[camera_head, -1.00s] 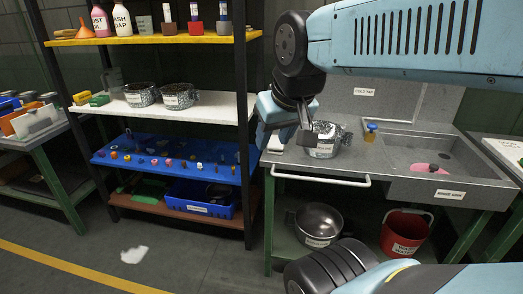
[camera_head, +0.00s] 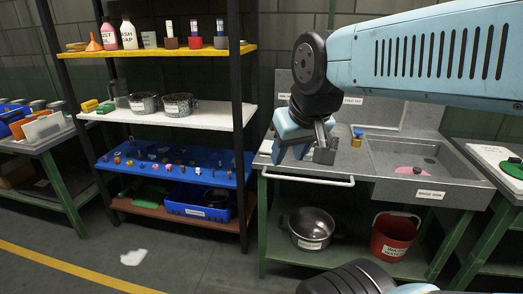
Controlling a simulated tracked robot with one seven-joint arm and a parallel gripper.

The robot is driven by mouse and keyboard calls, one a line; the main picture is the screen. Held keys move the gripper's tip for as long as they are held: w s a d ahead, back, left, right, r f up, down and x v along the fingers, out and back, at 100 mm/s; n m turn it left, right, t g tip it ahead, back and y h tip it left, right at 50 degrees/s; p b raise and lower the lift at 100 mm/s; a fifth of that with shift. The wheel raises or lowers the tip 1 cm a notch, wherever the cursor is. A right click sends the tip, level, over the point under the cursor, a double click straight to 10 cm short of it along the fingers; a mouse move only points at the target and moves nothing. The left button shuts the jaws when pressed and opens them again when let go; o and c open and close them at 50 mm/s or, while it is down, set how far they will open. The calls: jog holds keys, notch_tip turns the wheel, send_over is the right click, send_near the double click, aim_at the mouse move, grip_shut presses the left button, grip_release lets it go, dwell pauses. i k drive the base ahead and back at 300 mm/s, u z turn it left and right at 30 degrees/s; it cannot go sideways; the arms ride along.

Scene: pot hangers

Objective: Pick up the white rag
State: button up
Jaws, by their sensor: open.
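A small flat white piece with an irregular outline, which looks like the white rag (camera_head: 133,257), lies on the grey floor at the lower left, in front of the shelf rack. My gripper (camera_head: 303,152) is in the air in front of the sink counter, up and to the right of the white piece and well apart from it. Its jaws are open, and I see nothing held between them. The gripper hides part of the counter top behind it.
A shelf rack (camera_head: 247,120) stands at the left with bottles, pots and a blue bin (camera_head: 192,211). The sink counter (camera_head: 385,185) has a metal pot (camera_head: 310,228) and red bucket (camera_head: 394,236) below. A yellow line (camera_head: 65,268) crosses the clear floor.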

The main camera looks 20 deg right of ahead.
aim_at(266, 151)
jog(key=z, duration=0.05)
jog(key=i, duration=0.9)
jog(key=u, duration=0.1)
